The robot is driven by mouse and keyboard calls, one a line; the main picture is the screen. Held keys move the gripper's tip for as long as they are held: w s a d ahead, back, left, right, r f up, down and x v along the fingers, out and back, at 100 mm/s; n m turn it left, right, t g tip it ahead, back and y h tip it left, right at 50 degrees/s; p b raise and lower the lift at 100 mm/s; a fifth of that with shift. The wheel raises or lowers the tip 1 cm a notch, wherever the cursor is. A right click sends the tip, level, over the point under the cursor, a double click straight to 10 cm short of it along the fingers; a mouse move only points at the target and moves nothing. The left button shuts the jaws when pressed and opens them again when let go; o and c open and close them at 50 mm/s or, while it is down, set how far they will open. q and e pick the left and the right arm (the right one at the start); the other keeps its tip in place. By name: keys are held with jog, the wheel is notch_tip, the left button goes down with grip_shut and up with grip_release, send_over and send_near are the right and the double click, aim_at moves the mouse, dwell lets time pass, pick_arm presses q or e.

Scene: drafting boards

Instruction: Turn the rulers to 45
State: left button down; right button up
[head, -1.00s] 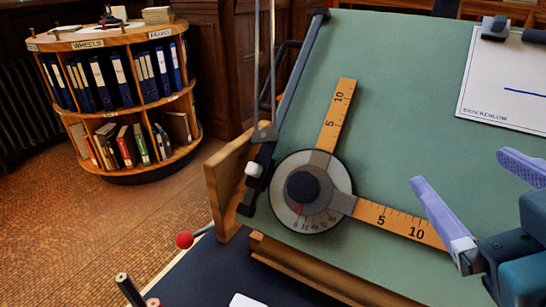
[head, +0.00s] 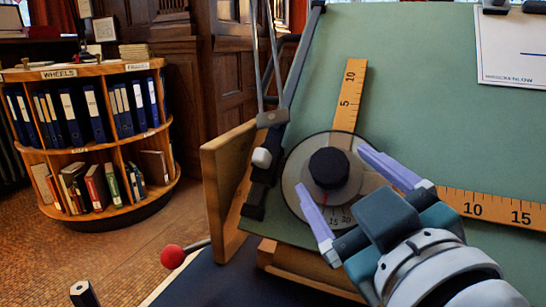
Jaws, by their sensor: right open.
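The drafting head on the green board (head: 430,90) has a round grey dial (head: 294,170) with a black knob (head: 329,167) at its centre. One wooden ruler (head: 350,95) runs up from the dial, tilted slightly right. The other ruler (head: 490,207) runs right and slightly downward, its inner part hidden by my arm. My right gripper (head: 331,168) is open, its two lilac fingers spread on either side of the knob; I cannot tell whether they touch it. My left gripper is out of view.
A dark metal arm runs along the board's left edge, with a wooden side panel (head: 222,185) beside it. A red ball-ended lever (head: 172,256) sticks out at lower left. A paper sheet (head: 512,45) lies at the board's upper right. A round bookshelf (head: 95,140) stands at left.

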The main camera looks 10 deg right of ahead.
aim_at(333, 170)
jog(key=shift+w, duration=1.8)
grip_shut()
